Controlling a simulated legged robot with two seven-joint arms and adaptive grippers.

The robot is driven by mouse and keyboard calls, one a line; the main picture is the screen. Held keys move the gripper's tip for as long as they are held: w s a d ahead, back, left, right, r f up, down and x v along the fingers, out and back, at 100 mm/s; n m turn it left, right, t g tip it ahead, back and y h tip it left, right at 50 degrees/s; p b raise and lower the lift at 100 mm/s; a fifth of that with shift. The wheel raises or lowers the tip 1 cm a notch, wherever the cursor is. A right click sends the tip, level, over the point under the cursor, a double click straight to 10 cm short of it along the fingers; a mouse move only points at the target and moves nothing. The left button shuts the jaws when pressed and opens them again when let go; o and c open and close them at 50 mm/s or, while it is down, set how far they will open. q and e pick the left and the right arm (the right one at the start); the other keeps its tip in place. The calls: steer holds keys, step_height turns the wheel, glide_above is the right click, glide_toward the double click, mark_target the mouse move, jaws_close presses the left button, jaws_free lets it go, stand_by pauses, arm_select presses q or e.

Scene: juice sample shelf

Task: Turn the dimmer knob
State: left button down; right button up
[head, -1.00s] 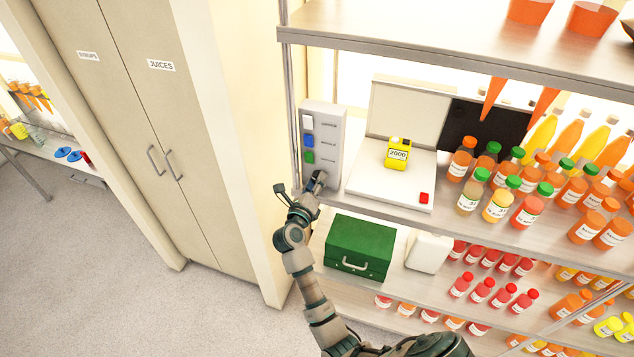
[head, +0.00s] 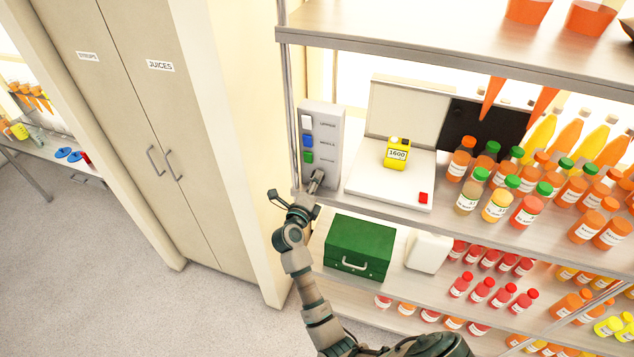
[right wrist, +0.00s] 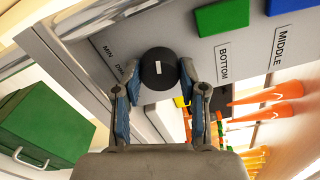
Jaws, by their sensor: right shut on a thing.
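The dimmer knob (right wrist: 160,80) is round and black with a short white mark, low on a grey control panel (head: 332,125). My right gripper (right wrist: 156,84) is shut on it, one finger on each side in the right wrist view. In the head view my right gripper (head: 316,183) is at the panel's lower end and mostly hides the knob. My left gripper is not in view.
The panel has white, blue and green switches (head: 307,140) above the knob. A white slab (head: 380,185) with a red button lies to the right. A green box (head: 358,245) is on the shelf below. Bottles (head: 500,200) crowd the shelf's right.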

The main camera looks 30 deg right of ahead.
steer(key=shift+w+a, duration=0.1)
steer(key=shift+a, duration=0.15)
steer(key=o, duration=0.9)
steer(key=shift+c, duration=0.2)
steer(key=shift+o, duration=1.2)
steer(key=shift+a, duration=0.1)
steer(key=v, duration=1.2)
steer(key=shift+w+a, duration=0.15)
steer(key=shift+a, duration=0.25)
